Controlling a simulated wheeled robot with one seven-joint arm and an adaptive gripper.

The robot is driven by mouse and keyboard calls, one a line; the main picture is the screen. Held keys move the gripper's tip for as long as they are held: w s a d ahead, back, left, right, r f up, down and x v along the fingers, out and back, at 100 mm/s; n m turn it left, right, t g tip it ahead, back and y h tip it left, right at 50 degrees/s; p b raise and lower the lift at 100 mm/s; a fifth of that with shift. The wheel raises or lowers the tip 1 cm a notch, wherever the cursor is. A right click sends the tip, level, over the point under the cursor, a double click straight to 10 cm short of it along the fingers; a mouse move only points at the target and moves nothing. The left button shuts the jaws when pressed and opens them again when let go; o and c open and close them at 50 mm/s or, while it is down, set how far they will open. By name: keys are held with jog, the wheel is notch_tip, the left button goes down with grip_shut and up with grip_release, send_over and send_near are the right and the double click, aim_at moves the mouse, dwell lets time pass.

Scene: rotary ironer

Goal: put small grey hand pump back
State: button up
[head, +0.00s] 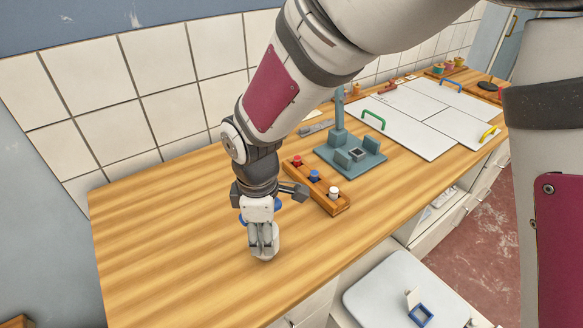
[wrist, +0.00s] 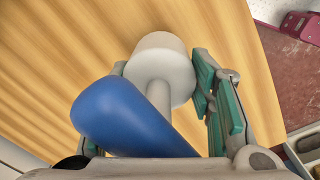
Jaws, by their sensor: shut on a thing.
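The small grey hand pump (wrist: 160,60) shows in the wrist view as a pale grey round body with a narrower grey stem. A large blue rounded part (wrist: 125,115) lies close to the camera and hides part of the stem. My gripper (wrist: 165,90) has its teal-padded fingers on either side of the pump and is shut on it. In the head view my gripper (head: 262,238) points down over the wooden worktop, with the pale pump end (head: 264,253) at its fingertips. I cannot tell whether the pump touches the wood.
A wooden rack (head: 335,207) with red, blue and white knobs stands right of my gripper. Behind it is a blue-grey fixture (head: 340,135) with a post. White panels (head: 425,105) with coloured handles lie farther right. The worktop (head: 165,235) left of my gripper is clear.

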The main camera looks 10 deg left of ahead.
jog(key=shift+f, duration=0.1)
jog(key=o, duration=1.4)
